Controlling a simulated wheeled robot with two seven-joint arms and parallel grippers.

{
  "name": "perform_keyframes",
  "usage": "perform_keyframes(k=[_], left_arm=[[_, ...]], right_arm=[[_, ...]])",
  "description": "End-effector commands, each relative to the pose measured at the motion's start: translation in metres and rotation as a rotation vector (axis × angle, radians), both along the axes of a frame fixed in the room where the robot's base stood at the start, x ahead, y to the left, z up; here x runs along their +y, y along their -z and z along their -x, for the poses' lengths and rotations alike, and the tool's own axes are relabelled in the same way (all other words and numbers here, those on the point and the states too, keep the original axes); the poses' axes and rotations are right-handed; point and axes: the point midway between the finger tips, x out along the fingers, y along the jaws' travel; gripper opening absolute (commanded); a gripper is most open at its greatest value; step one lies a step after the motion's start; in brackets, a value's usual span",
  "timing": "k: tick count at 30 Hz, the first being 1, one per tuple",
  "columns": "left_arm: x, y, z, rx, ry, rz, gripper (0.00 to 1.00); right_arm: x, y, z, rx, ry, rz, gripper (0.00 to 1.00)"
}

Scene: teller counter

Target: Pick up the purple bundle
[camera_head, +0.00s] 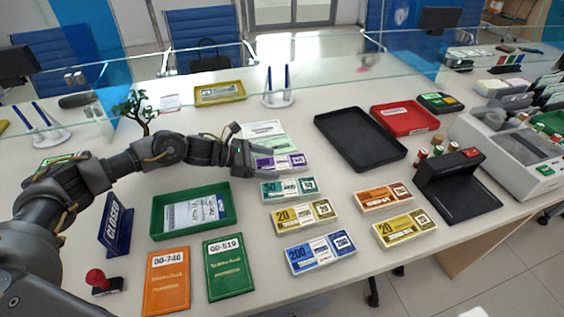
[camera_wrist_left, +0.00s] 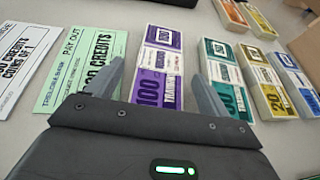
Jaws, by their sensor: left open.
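The purple bundle (camera_head: 283,162) lies flat on the counter in the head view, partly covered by my left gripper at its left end. In the left wrist view the purple bundle (camera_wrist_left: 160,65) has a white band and runs away from me between the two fingers. My left gripper (camera_head: 250,158) reaches in from the left. Its fingers (camera_wrist_left: 156,88) are open, one on each side of the bundle; I cannot tell how high they are above the counter. My right gripper is not in view.
The teal bundle (camera_head: 289,189) lies close beside the purple one, with yellow (camera_head: 303,215) and blue (camera_head: 320,251) bundles nearer. Pale green slips (camera_wrist_left: 82,75) lie on its other side. A green tray (camera_head: 158,218) and black tray (camera_head: 360,138) flank the row. A glass screen stands behind.

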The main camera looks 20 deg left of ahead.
Motion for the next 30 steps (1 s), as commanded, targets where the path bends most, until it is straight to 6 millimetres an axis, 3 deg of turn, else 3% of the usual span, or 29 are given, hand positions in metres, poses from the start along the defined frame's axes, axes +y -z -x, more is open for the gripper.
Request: perform_keyframes(k=[11,22,30], left_arm=[[-0.0092,0.0049,-0.0049,0.000,-0.001,-0.001,0.79],[-0.0091,0.0048,-0.0046,0.000,0.000,-0.001,0.30],[-0.0091,0.0034,-0.0048,-0.001,0.000,0.000,0.30]], right_arm=[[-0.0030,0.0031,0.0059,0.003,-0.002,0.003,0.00],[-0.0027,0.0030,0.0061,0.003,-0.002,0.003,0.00],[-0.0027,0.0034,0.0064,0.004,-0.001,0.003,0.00]])
